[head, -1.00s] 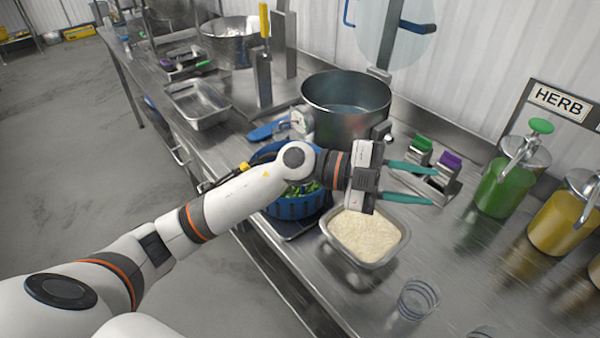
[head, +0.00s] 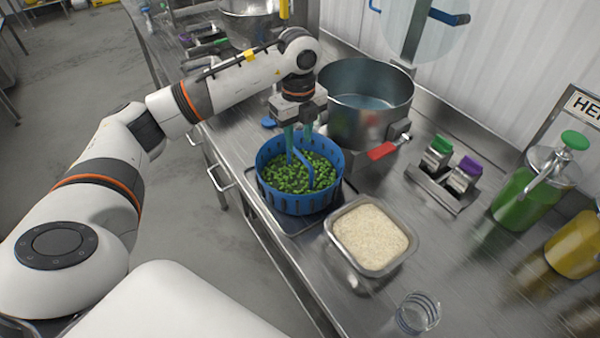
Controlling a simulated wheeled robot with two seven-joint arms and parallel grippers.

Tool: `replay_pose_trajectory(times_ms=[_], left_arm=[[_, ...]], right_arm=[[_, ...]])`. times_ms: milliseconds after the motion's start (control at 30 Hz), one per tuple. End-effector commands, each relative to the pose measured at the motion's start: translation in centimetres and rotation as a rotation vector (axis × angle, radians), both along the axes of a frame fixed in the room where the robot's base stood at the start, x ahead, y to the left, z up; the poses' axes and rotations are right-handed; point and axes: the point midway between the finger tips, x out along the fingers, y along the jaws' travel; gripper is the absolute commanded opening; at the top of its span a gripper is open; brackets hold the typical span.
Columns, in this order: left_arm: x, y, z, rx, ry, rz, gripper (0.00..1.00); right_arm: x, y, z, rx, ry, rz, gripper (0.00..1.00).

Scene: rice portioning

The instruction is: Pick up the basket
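The basket (head: 287,201) is blue, round and slotted, and it holds green vegetable pieces. It stands upright on a dark flat plate (head: 298,222) on the steel counter. A blue handle (head: 304,168) shows inside it. My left gripper (head: 299,146) points down over the back part of the basket. Its two teal fingers are apart, with a gap between them, and their tips are close to the handle. I cannot tell whether they touch it. My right gripper is not in view.
A large steel pot (head: 366,105) with water stands right behind the basket. A steel tray of rice (head: 370,236) sits close at its front right. A clear glass (head: 417,313), purple- and green-topped holders (head: 442,172) and sauce dispensers (head: 530,190) stand farther right.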

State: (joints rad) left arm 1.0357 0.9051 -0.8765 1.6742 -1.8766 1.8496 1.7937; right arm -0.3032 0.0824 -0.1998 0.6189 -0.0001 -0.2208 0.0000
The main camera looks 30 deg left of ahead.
Motion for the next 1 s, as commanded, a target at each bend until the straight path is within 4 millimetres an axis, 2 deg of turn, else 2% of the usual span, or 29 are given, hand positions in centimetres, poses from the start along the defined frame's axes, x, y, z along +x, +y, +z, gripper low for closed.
replay_pose_trajectory(times_ms=[233,367,533,1000], left_arm=[[0.3,0.1,-1.8,-0.002,0.004,-0.001,0.35],[0.8,0.5,-3.6,-0.002,0.004,0.000,0.35],[0.9,0.4,-5.8,-0.002,0.001,-0.002,0.35],[0.9,0.4,-6.3,-0.002,-0.001,-0.003,0.35]], right_arm=[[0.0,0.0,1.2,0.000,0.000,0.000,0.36],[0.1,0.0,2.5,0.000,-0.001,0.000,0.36],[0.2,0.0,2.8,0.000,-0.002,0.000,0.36],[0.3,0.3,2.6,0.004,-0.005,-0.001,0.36]])
